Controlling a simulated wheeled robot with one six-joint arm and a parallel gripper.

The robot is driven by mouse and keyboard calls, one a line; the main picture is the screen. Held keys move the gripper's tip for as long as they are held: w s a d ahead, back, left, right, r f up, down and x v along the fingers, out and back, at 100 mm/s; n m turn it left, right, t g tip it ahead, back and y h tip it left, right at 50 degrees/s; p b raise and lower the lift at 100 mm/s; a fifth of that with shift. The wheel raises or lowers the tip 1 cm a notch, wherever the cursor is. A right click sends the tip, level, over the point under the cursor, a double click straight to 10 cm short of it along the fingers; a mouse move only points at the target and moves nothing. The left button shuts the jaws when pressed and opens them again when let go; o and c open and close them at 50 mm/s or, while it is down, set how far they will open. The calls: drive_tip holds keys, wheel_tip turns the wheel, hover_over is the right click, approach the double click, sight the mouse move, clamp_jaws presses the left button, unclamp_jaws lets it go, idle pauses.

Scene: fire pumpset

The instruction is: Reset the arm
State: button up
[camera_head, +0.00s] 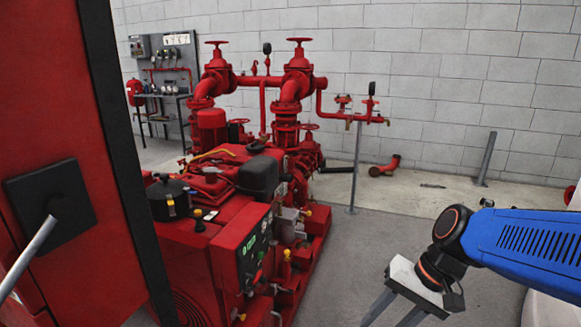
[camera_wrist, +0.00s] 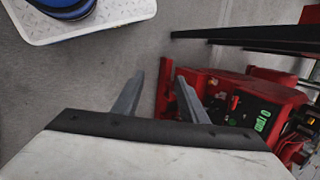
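My arm reaches in from the right of the head view as a blue link, with a dark wrist joint at its end. My gripper (camera_head: 386,320) hangs below that joint over the grey floor, to the right of the red pumpset (camera_head: 215,240). Its fingertips are near the bottom edge of the head view. In the wrist view my gripper (camera_wrist: 160,77) shows two grey fingers standing apart with nothing between them. The pumpset's red control box (camera_wrist: 245,95), with a green display, is beyond the fingers to the right.
A large red cabinet (camera_head: 50,100) with a black handle plate fills the left of the head view. Red pipes with valve wheels (camera_head: 298,60) rise behind the pumpset before a block wall. A workbench (camera_head: 165,97) stands at back left.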

drive_tip(key=s+d+r+n+t+h, duration=0.4)
drive_tip(key=d+h, duration=0.1)
drive_tip(key=d, duration=0.4)
drive_tip(key=shift+d+r+t, duration=0.15)
drive_tip(key=shift+d+t, duration=0.15)
drive_tip(key=shift+d, duration=0.1)
drive_tip(key=shift+c, duration=0.3)
